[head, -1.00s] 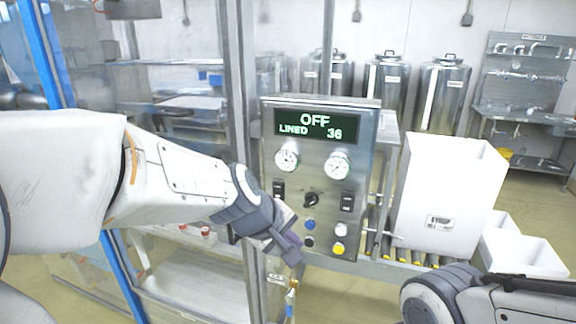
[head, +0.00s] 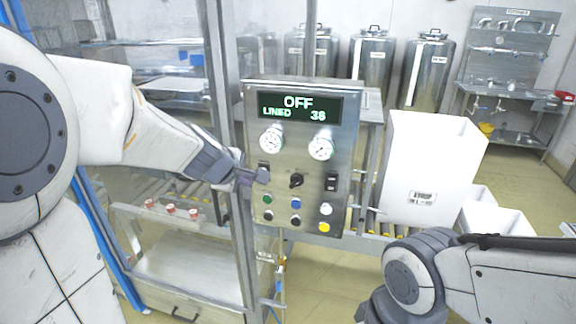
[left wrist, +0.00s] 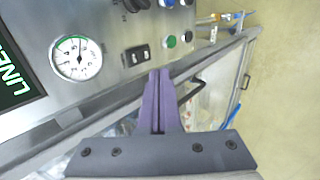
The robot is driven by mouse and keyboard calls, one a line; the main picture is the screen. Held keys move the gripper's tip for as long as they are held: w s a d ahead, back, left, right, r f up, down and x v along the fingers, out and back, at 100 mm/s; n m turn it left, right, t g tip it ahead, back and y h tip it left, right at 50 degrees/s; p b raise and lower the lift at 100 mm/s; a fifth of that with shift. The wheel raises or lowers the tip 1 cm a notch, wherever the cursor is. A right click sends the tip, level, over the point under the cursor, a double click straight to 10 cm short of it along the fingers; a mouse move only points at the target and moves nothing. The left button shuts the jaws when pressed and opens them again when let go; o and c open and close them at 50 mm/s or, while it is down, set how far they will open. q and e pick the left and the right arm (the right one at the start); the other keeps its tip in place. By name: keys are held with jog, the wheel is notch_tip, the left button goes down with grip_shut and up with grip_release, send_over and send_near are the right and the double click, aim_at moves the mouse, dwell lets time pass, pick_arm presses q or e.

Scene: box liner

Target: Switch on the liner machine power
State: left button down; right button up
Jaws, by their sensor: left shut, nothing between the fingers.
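The liner machine's control panel (head: 338,150) stands upright in the middle of the head view. Its display (head: 293,107) reads OFF and LINED 36. A left black rocker switch (left wrist: 137,55) shows in the left wrist view; in the head view my gripper partly hides it. My left gripper (head: 262,176) is shut and empty, with its tips at this switch's lower edge. In the left wrist view the purple fingertips (left wrist: 159,74) are just beside the switch; I cannot tell whether they touch. My right arm shows at lower right, its gripper out of view.
The panel also bears a black rotary knob (head: 296,180), a right rocker switch (head: 331,181), gauges and several buttons, including a green button (head: 267,199). A metal frame post (head: 222,130) stands close left of the panel. A white box (head: 430,165) stands to the right.

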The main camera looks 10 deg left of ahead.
pick_arm(q)
jog(key=w+f, duration=0.4)
jog(key=w, duration=0.3)
jog(key=shift+w, duration=0.4)
pick_arm(e)
jog(key=shift+f, duration=0.6)
pick_arm(q)
jog(key=shift+d, duration=0.1)
jog(key=b, duration=0.3)
jog(key=shift+w+t, duration=0.1)
jog(key=shift+t, duration=0.2)
pick_arm(e)
notch_tip(320, 180, down, 2)
jog(key=shift+s+f, duration=0.1)
jog(key=shift+f, duration=0.1)
pick_arm(q)
jog(key=shift+w+r+p, duration=0.15)
jog(key=shift+r+p, duration=0.65)
jog(key=shift+r, duration=0.1)
pick_arm(e)
jog(key=shift+r, duration=0.7)
